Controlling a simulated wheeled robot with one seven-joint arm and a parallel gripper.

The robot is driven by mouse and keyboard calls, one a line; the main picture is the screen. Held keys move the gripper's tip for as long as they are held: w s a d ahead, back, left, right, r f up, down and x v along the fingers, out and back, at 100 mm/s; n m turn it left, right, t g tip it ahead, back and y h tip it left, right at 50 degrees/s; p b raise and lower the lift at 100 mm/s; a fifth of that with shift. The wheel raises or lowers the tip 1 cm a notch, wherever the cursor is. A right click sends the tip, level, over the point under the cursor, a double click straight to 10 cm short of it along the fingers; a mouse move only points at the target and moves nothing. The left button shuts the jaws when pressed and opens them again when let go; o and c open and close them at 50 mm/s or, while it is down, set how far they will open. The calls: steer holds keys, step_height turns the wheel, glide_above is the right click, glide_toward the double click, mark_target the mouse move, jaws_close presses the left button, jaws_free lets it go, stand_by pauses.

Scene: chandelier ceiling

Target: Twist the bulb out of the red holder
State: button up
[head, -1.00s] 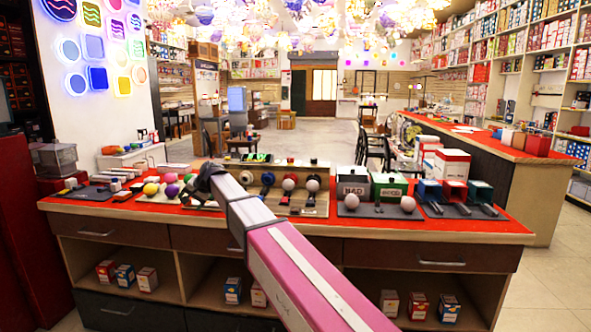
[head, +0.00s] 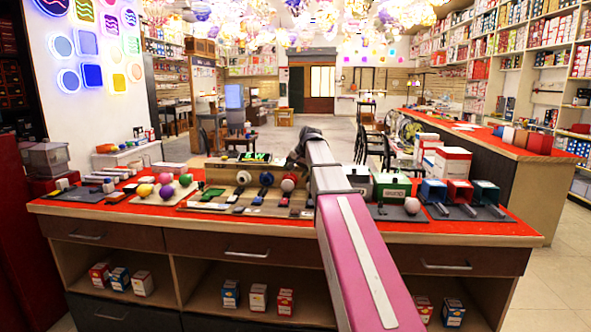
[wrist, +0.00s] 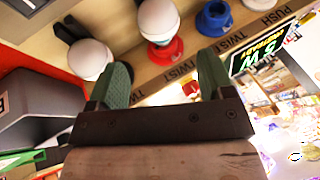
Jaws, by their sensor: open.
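In the head view the same bulb (head: 289,182) is just below my gripper (head: 297,157). My gripper (wrist: 163,64) is open and empty. In the wrist view its two green fingertips lie on either side of the red holder, nearer the camera, with no visible contact. Another white bulb (wrist: 88,58) in a dark holder is close to the left fingertip. In the head view my arm hides the board's right end.
A blue holder (wrist: 213,20) without a bulb stands beside the red one. A lit green display (wrist: 257,58) is behind the board. A green box (head: 391,187) and a grey mat (head: 391,212) are right of my arm. Coloured bulbs (head: 166,178) lie to the left.

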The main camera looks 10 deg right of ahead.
mark_target(289, 181)
steer(key=x, duration=1)
steer(key=shift+w+d+f, duration=0.1)
steer(key=shift+w+f, duration=0.1)
steer(key=shift+f, duration=0.15)
steer(key=c, duration=0.8)
steer(key=shift+o, duration=0.2)
steer(key=shift+g+h, duration=0.4)
steer(key=shift+h, duration=0.6)
steer(key=shift+n+h, duration=0.4)
steer(key=shift+h, duration=0.4)
